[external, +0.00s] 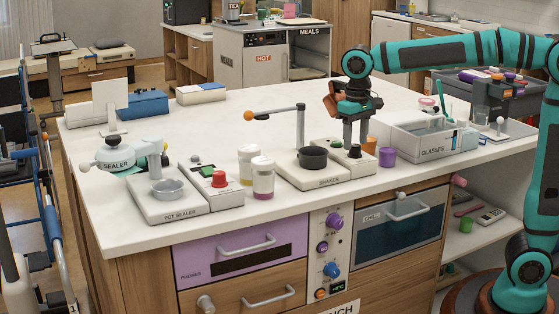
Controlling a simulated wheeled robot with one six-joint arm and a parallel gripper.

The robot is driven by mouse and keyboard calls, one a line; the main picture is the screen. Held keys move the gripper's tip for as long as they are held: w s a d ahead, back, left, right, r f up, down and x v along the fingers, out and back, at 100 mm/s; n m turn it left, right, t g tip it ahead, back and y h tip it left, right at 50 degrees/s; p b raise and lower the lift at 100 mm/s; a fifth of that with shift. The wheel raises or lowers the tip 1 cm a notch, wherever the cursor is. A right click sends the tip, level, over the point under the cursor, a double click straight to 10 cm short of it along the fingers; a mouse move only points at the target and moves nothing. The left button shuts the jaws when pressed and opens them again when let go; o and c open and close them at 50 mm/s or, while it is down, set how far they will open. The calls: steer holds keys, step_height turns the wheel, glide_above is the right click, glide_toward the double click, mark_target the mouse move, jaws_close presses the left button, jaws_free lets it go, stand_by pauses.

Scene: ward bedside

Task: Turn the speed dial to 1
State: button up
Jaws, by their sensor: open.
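The shaker (312,176) stands on the white counter, with a dark round cup (312,158) on its platform. A small black dial (354,152) sits at the right end of the shaker; I take it to be the speed dial. Its marks and setting are too small to read. My gripper (353,142) points down directly above this dial, with its jaws open and nothing seen between them. The fingertips are at or just above the dial; I cannot tell whether they touch it.
The counter's back middle is clear.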

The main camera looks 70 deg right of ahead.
mark_target(356, 145)
step_height(356, 145, up, 16)
stand_by(0.5)
steer(key=shift+r, duration=0.1)
steer(key=s+n+t, duration=0.6)
steer(key=s+t, duration=1.1)
steer(key=s, duration=0.7)
steer(key=shift+d+f, duration=0.2)
steer(key=shift+f, duration=0.05)
stand_by(0.5)
